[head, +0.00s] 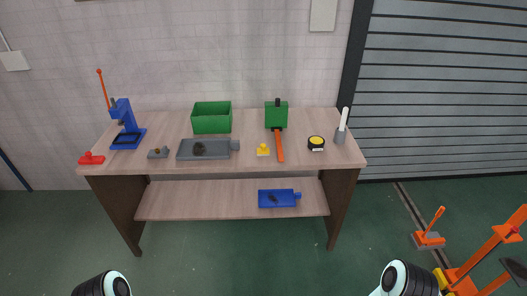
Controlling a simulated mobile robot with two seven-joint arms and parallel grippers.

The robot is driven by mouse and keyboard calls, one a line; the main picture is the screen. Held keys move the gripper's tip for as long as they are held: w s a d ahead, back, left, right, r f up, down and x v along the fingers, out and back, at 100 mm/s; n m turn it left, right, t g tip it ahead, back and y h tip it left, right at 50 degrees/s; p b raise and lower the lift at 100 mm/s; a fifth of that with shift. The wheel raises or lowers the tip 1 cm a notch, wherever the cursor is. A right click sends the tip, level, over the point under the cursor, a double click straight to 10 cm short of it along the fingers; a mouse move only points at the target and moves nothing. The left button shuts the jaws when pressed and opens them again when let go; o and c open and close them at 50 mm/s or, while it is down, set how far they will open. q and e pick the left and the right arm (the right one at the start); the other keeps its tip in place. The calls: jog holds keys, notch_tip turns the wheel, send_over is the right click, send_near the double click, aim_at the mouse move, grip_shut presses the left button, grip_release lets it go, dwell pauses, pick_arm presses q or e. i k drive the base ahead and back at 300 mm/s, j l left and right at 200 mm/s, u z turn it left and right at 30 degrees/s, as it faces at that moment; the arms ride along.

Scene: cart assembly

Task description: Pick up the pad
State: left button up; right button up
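I cannot tell for sure which thing is the pad. A flat grey plate (188,150) with a dark round patch and a tab at its right end lies on the wooden workbench (300,160). A similar flat blue plate (265,199) lies on the lower shelf (180,203). A small yellow piece (263,150) and a black round thing with a yellow top (316,143) stand on the benchtop. Only parts of my arms show at the bottom left and bottom right. Neither gripper's fingers are in view.
The benchtop also holds a blue press (125,120), a red piece (91,158), a green bin (211,118), a green box (277,115), an orange bar (280,147) and a grey holder (340,134). Orange equipment (480,265) stands at lower right. Floor before the bench is clear.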

aim_at(264, 150)
jog(key=z, duration=1.85)
jog(key=u, duration=1.75)
jog(key=z, duration=0.75)
jog(key=i+j+z, duration=0.1)
jog(key=j+z, duration=0.25)
jog(key=i+j+z, duration=0.1)
jog(key=z, duration=0.25)
jog(key=j+z, duration=0.3)
jog(key=j, duration=0.15)
jog(key=j+z, duration=0.35)
jog(key=j, duration=0.7)
